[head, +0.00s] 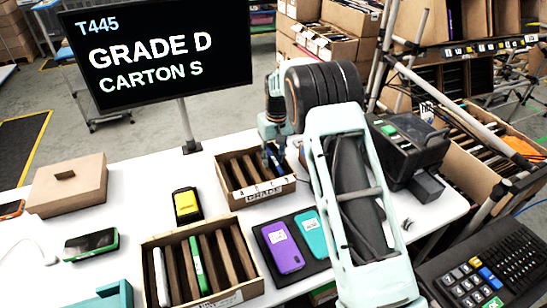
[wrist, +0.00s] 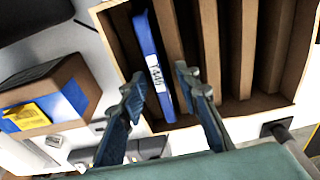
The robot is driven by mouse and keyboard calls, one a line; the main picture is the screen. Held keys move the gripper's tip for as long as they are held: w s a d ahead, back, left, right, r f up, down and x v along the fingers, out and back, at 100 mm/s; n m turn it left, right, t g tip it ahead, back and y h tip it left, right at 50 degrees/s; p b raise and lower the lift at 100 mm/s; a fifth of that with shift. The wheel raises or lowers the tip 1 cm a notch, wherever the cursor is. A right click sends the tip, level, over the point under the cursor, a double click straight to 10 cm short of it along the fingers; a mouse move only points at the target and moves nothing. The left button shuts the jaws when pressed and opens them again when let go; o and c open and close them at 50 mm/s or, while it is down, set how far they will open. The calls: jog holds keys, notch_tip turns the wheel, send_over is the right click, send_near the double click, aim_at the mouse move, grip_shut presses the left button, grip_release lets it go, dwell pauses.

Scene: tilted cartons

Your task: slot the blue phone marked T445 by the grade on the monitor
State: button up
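The monitor (head: 155,50) reads T445, GRADE D, CARTON S. The blue phone (wrist: 152,65) stands on edge, slightly tilted, in a slot of the small slotted carton (head: 262,194); its white label reads T445 in the wrist view. In the head view the blue phone (head: 279,163) is partly hidden by my gripper and appears to be in the rightmost slot, at the D end of the lettered front. My gripper (wrist: 158,91) is open just above the carton, its fingers on either side of the phone with gaps showing. The carton's other slots look empty.
A larger slotted carton (head: 204,300) in front holds a white and a green phone. Purple (head: 282,248) and teal (head: 312,236) phones lie on a dark tray. A yellow device (head: 187,205), a lidded box (head: 67,187) and a black printer (head: 408,150) stand around.

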notch_tip(320, 180, up, 12)
jog(key=s, duration=0.1)
jog(key=shift+s+d, duration=0.15)
jog(key=shift+d, duration=0.15)
notch_tip(320, 180, up, 7)
jog(key=p, duration=0.6)
dwell(0.3)
